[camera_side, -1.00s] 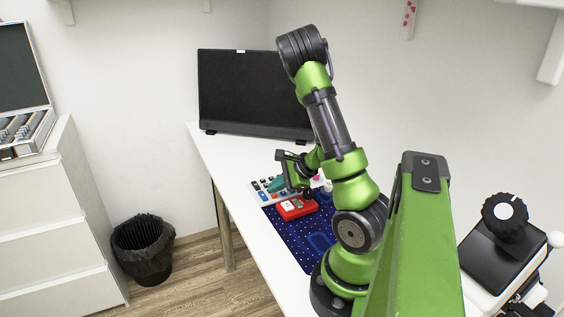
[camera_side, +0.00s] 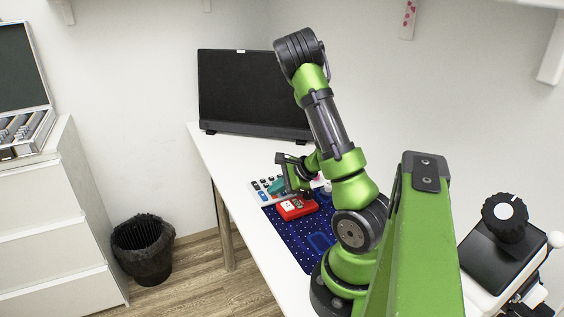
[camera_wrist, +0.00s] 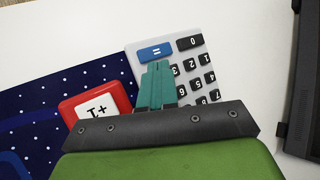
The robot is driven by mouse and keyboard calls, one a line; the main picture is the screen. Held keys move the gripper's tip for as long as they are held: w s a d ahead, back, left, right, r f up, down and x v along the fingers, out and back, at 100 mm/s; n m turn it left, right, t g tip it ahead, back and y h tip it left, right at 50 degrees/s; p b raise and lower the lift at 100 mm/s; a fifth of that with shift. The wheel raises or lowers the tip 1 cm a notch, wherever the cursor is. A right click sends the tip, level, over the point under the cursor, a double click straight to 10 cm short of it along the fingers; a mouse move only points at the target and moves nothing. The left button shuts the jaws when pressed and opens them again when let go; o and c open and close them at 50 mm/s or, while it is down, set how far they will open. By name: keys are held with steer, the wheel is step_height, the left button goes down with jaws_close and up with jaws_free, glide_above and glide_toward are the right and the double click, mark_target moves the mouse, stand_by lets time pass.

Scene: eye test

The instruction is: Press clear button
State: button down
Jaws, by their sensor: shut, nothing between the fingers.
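A light grey calculator (camera_wrist: 214,72) with dark number keys and one blue key marked "=" lies on the table in the wrist view. It also shows in the side view (camera_side: 257,186), partly behind my arm. My gripper (camera_wrist: 158,68) has its teal fingers shut together with nothing between them. The fingertips are over the calculator, just beside the blue "=" key (camera_wrist: 156,51); I cannot tell whether they touch it. In the side view my gripper (camera_side: 276,188) is over the calculator. I cannot make out a clear key; part of the keypad is hidden by my gripper.
A red block (camera_wrist: 68,109) with a white marked top sits beside the calculator, left of my fingers. It stands on a dark blue dotted mat (camera_side: 285,229). A black monitor (camera_side: 245,95) stands at the back of the white table (camera_side: 215,160).

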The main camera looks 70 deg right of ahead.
mark_target(277, 196)
steer(key=shift+r, duration=0.9)
steer(key=shift+r, duration=0.1)
steer(key=shift+d+r, duration=0.1)
steer(key=shift+r, duration=2.85)
steer(key=shift+r, duration=1.15)
stand_by(2.1)
steer(key=a+r+n, duration=0.4)
steer(key=a+n, duration=0.4)
steer(key=a, duration=0.1)
steer(key=s+a+r+n+g+y, duration=0.1)
steer(key=a+r+n, duration=0.2)
steer(key=a+n, duration=0.5)
steer(key=s+a+r+n+y, duration=0.1)
steer(key=a+r+n, duration=0.3)
steer(key=a+n, duration=0.3)
steer(key=a, duration=0.4)
steer(key=shift+a+r+n+g, duration=0.3)
steer(key=shift+r+n+g, duration=0.05)
steer(key=shift+n+g, duration=0.05)
